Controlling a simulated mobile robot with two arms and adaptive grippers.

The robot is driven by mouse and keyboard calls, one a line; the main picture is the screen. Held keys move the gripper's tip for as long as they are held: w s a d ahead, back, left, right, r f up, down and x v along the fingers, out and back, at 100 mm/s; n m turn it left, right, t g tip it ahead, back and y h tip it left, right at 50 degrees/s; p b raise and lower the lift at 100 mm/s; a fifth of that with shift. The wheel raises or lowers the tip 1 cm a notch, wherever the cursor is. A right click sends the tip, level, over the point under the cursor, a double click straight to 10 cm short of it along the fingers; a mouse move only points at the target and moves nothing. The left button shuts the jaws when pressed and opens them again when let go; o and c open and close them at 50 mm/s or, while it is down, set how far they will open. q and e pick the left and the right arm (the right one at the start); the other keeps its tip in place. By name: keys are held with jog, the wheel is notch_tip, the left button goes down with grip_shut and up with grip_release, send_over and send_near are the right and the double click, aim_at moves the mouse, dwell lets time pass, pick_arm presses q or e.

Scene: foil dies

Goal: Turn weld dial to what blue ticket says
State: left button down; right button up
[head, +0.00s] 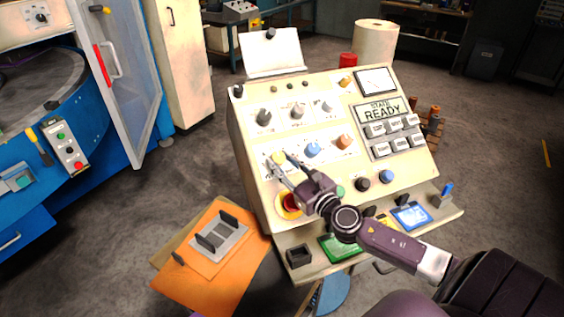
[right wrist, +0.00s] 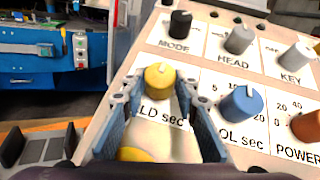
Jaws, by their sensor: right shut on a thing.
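The yellow weld dial (head: 279,157) is at the left of the panel's lower dial row. In the right wrist view the weld dial (right wrist: 160,77) sits between the fingers, its white mark toward the upper side; its scale numbers are mostly hidden. My right gripper (head: 281,166) is shut on the dial, one finger on each side, as the right wrist view also shows (right wrist: 156,88). The blue ticket (head: 411,216) lies on the front ledge at the right; its writing is too small to read. My left gripper is not in view.
Beside the weld dial are a blue dial (right wrist: 242,104) and an orange POWER dial (right wrist: 306,126). A red emergency button (head: 289,204) is just below my right gripper. Green (head: 341,246) and yellow tickets share the ledge. An orange mat (head: 181,284) lies left of the console.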

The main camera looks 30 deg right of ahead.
jog(key=shift+a+r+m+h+p, duration=0.1)
jog(key=shift+a+m+h+p, duration=0.05)
jog(key=shift+m+h+p, duration=0.85)
jog(key=shift+a+m+h+p, duration=0.15)
jog(key=shift+m+h+p, duration=0.2)
jog(key=shift+m+h, duration=0.75)
jog(key=m+g+h+p, duration=0.1)
jog(key=m+h, duration=0.1)
jog(key=m, duration=0.1)
jog(key=shift+w+a+h, duration=0.1)
jog(key=shift+a+h, duration=0.05)
jog(key=shift+h, duration=0.25)
jog(key=shift+w+a+m+g+h, duration=0.1)
jog(key=shift+m+g+h, duration=0.7)
jog(key=shift+m, duration=0.45)
jog(key=shift+a+m+g+h, duration=0.1)
jog(key=shift+m+g+h, duration=0.5)
jog(key=shift+m+h, duration=0.5)
jog(key=shift+m, duration=0.25)
jog(key=o, duration=1.2)
jog(key=shift+d, duration=0.1)
jog(key=shift+c, duration=0.2)
